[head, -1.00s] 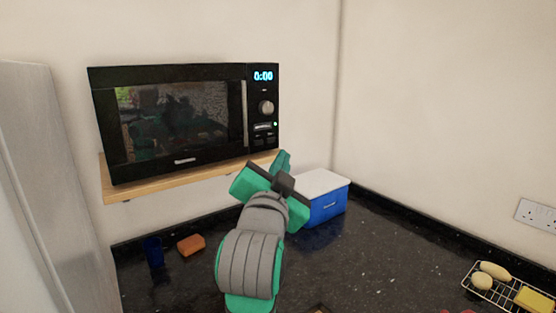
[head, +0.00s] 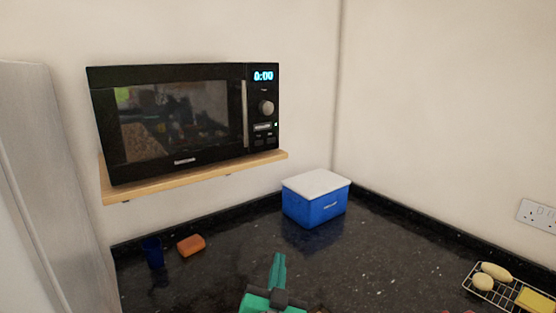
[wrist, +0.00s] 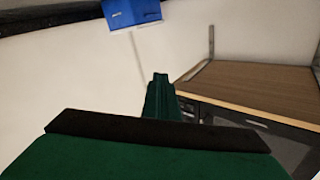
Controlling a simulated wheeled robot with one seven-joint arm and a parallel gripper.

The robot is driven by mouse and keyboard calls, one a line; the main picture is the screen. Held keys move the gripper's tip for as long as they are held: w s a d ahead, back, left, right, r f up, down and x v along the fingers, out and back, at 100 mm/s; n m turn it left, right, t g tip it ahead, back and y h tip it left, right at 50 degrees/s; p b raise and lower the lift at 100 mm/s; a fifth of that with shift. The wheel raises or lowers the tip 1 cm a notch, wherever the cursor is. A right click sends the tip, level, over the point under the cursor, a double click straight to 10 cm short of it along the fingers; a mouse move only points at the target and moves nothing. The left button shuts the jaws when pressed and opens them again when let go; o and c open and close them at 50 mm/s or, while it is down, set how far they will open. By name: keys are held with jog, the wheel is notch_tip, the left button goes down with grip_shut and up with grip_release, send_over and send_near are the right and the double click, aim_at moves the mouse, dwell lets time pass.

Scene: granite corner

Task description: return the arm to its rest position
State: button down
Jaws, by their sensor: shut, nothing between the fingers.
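My gripper (head: 279,268) shows at the bottom middle of the head view, green with a dark joint. Its fingers are together and empty, pointing up the picture above the dark counter. In the wrist view my gripper (wrist: 160,82) also shows with its green fingers closed and nothing between them. The rest of my arm is out of the head view, below its bottom edge.
A black microwave (head: 180,165) stands on a wooden shelf (head: 210,172). On the dark counter (head: 370,265) are a blue box with white lid (head: 316,207), a blue cup (head: 153,252), an orange block (head: 191,244) and a wire rack (head: 482,290). The counter's middle is clear.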

jog(key=s+f+n+g+y, duration=0.1)
jog(key=s+f+n, duration=0.1)
jog(key=s+f, duration=0.75)
jog(key=s+f+n, duration=0.1)
jog(key=s+f, duration=0.6)
jog(key=f, duration=0.6)
jog(key=s+f+n+g, duration=0.1)
jog(key=s+f, duration=0.1)
jog(key=s, duration=1.1)
jog(key=s+f+g, duration=0.1)
jog(key=s+f, duration=0.2)
jog(key=s, duration=1.1)
jog(key=shift+s+f+n+y, duration=0.15)
jog(key=shift+s+n+y, duration=0.15)
jog(key=shift+n, duration=0.1)
jog(key=shift+a, duration=0.1)
